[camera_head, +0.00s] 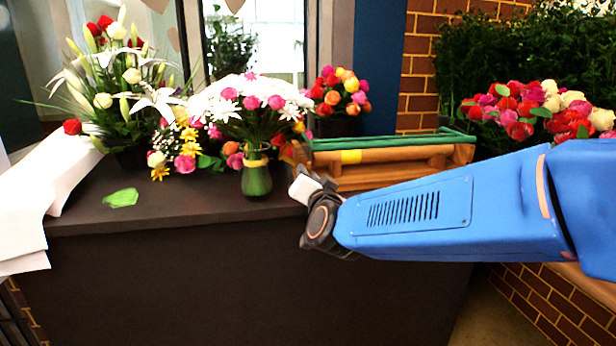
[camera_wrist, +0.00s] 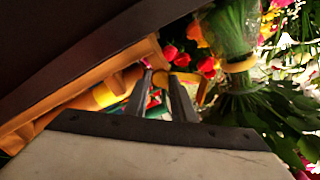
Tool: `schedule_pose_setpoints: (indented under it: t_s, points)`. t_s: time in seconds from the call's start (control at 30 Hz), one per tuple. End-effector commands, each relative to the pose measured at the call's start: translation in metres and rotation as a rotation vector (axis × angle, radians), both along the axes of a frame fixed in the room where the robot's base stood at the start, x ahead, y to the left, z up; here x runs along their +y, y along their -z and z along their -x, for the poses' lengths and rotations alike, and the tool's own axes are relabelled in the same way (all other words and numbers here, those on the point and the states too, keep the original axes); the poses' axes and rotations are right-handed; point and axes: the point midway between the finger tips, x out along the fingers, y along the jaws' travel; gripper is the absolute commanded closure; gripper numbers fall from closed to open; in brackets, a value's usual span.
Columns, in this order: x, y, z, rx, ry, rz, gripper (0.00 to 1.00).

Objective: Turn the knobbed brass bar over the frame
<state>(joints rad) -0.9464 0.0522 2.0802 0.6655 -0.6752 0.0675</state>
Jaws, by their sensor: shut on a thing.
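The wooden frame (camera_head: 438,160) stands on the dark counter, with green rods (camera_head: 400,141) along its top and a roller with a yellow band (camera_head: 351,157). My gripper (camera_head: 303,178) is at the frame's left end; its fingertips are hard to make out there. In the wrist view my gripper (camera_wrist: 160,82) has its two fingers closed about a small brass-coloured knob (camera_wrist: 161,79). A brass-coloured piece (camera_wrist: 187,77) shows just right of the fingers. The rest of the bar is hidden or cannot be told from the frame. The frame's wooden rail (camera_wrist: 142,54) runs to the left.
A green vase bouquet (camera_head: 257,180) stands close left of my gripper; it also shows in the wrist view (camera_wrist: 233,28). More flowers stand behind. A green scrap (camera_head: 121,198) and white paper (camera_head: 45,190) lie at left. The counter's front edge (camera_head: 180,222) is clear.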

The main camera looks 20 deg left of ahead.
Motion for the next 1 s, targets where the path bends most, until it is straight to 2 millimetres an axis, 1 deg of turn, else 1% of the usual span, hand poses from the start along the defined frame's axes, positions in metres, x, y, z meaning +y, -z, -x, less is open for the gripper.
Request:
schedule_pose_setpoints:
  t_s: [0.6, 0.8, 1.0]
  points:
    - [-0.0013, 0.0024, -0.0004, 0.304, 0.001, -0.493, 1.0]
    - [-0.0014, 0.0031, -0.0005, 0.389, 0.001, -0.631, 1.0]
    - [-0.0015, 0.0037, -0.0006, 0.452, 0.001, -0.734, 1.0]
